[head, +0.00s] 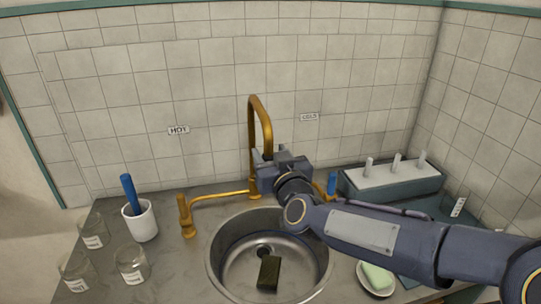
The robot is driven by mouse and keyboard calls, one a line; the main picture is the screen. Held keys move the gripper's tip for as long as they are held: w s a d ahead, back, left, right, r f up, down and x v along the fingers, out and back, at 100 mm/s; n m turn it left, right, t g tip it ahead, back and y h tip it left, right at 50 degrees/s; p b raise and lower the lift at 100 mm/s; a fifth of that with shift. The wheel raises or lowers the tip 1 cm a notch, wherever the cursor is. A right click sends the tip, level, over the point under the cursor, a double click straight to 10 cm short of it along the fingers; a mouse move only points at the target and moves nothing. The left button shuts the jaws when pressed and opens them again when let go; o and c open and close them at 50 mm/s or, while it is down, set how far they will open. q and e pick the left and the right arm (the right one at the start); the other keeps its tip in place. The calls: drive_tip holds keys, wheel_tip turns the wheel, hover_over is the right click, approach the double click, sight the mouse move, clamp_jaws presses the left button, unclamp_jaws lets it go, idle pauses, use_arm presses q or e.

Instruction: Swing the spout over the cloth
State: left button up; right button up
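The brass spout (267,122) rises behind the sink and arches over in a tall hook. A dark, flat, block-like piece (268,272), which may be the cloth, lies in the steel sink basin (216,262) near the drain; I cannot tell its material. My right gripper (281,156) is in front of the lower part of the spout and hides some of it. I cannot tell whether it touches the spout, and its fingertips do not show clearly. My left gripper is not in view.
A brass tap handle (185,214) stands left of the sink, below the HOT sign (178,130). A white cup (141,220) and several glass jars (131,262) are at left. A pegged rack (393,180) and a soap dish (376,279) are at right.

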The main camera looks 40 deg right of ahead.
drive_tip(key=shift+a, duration=0.1)
drive_tip(key=v, duration=0.7)
drive_tip(key=shift+s+p, duration=0.4)
drive_tip(key=shift+a, duration=0.1)
drive_tip(key=a+f+n+g+y, duration=0.35)
drive_tip(key=a+f+y, duration=0.6)
drive_tip(key=a, duration=0.35)
drive_tip(key=s+a+f+g+y, duration=0.2)
drive_tip(key=s+a+f+g, duration=0.3)
drive_tip(key=s, duration=0.3)
drive_tip(key=shift+s+g, duration=0.25)
drive_tip(key=shift+g, duration=0.4)
drive_tip(key=shift+s+a+f+g+y, duration=0.1)
drive_tip(key=shift+s+f+g+y, duration=0.15)
drive_tip(key=shift+s+g, duration=0.05)
drive_tip(key=shift+c, duration=0.2)
